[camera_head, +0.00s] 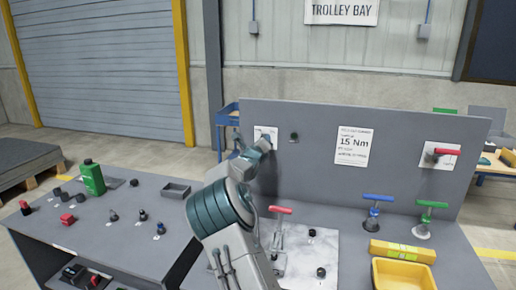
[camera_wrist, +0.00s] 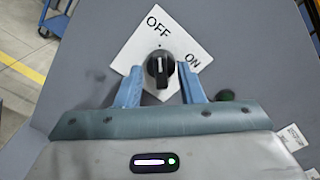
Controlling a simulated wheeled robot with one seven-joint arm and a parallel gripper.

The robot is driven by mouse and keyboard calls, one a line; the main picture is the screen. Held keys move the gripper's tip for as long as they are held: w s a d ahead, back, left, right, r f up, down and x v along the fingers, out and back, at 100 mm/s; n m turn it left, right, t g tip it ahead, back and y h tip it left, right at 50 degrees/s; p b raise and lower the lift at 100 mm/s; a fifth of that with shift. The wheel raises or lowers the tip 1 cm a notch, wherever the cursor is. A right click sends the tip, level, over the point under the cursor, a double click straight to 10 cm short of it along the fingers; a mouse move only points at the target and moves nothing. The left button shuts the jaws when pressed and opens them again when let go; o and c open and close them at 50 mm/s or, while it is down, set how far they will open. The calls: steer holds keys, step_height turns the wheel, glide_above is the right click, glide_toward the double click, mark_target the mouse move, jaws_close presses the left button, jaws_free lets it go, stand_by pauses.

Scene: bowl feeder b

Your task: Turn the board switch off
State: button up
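The board switch is a black rotary knob (camera_wrist: 160,68) on a white plate (camera_wrist: 128,56) marked OFF and ON. In the wrist view the plate looks tilted like a diamond, and the knob's grip bar stands about upright, its upper end towards OFF. My gripper (camera_wrist: 160,72) is open, with one blue-grey finger on each side of the knob and small gaps showing between. Whether the fingertips touch the plate cannot be told. In the head view my gripper (camera_head: 258,147) is at the plate (camera_head: 261,130) on the grey board, and my gripper hides the knob.
The grey upright board (camera_head: 310,120) also bears a dark round knob (camera_head: 294,137), a 15 Nm sheet (camera_head: 353,146) and a red-handled valve (camera_head: 444,152). T-handled tools, a yellow bin (camera_head: 403,274) and a green bottle (camera_head: 92,178) stand on the benches below.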

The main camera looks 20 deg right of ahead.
steer(key=b+v, duration=0.3)
steer(key=v, duration=1)
steer(key=shift+s+a, duration=0.25)
steer(key=s+d+f+m+g, duration=0.3)
steer(key=s+d+m+g, duration=0.15)
steer(key=s+m, duration=0.6)
steer(key=s+d+f+m+g, duration=0.3)
steer(key=s+m+g, duration=0.2)
steer(key=s+m, duration=0.55)
steer(key=s+a+f+m+g+y, duration=0.1)
steer(key=s+a+f+m+y, duration=0.2)
steer(key=s+a+m+y, duration=0.2)
steer(key=s+a+f+m+g+y, duration=0.1)
steer(key=s+a+f+m+y, duration=0.2)
steer(key=s+a+m, duration=0.9)
steer(key=s+y, duration=0.2)
steer(key=s, duration=0.4)
steer(key=shift+a+m, duration=0.2)
steer(key=shift+m, duration=0.1)
steer(key=shift+f+g, duration=0.15)
steer(key=shift+g, duration=0.1)
steer(key=shift+c, duration=0.3)
